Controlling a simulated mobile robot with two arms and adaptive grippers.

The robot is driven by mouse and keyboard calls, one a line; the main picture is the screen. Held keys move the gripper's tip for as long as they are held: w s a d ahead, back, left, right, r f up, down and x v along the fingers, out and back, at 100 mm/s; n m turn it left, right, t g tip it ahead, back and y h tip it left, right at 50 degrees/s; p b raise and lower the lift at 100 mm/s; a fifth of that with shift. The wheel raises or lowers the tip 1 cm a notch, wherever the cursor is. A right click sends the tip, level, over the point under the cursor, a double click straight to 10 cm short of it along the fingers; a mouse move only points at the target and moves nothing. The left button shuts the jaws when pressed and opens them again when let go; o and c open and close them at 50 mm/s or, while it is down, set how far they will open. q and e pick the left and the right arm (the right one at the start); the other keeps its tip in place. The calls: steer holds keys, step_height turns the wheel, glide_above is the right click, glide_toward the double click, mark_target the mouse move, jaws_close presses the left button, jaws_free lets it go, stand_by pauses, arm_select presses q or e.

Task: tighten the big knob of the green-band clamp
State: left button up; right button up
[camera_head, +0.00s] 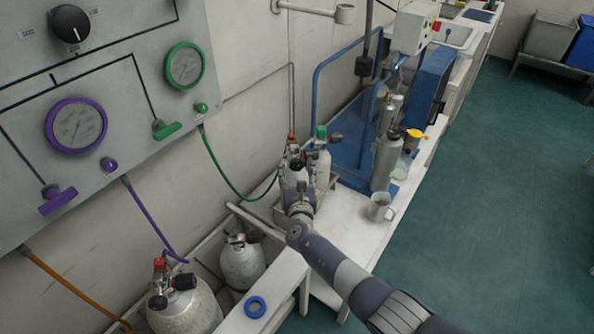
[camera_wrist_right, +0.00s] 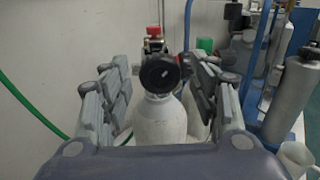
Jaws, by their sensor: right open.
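A black round knob (camera_wrist_right: 160,73) faces my right wrist camera, in front of a valve with a red cap (camera_wrist_right: 154,31) on a white cylinder (camera_wrist_right: 160,122). In the head view the knob (camera_head: 296,163) is small and dark near the end of the green hose (camera_head: 225,180). I cannot make out a green band on the clamp. My right gripper (camera_wrist_right: 162,80) is open, with one finger on each side of the knob and visible gaps between. In the head view the gripper (camera_head: 298,187) partly hides the cylinder. My left gripper is not in view.
A green-capped cylinder (camera_head: 321,155) stands close on the right of the knob. Two other cylinders (camera_head: 242,262) (camera_head: 185,308) stand in the lower rack. A metal mug (camera_head: 381,207) and a grey bottle (camera_head: 386,160) are on the bench. The gauge panel (camera_head: 120,75) is at left.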

steer(key=c, duration=1)
steer(key=shift+c, duration=0.2)
steer(key=m+b, duration=0.2)
steer(key=shift+f+m, duration=0.15)
steer(key=shift+m, duration=0.15)
steer(key=shift+m+g+b, duration=0.3)
steer(key=shift+m+b, duration=1.05)
steer(key=shift+m, duration=0.65)
steer(key=o, duration=1)
steer(key=shift+o, duration=0.2)
steer(key=shift+r, duration=0.2)
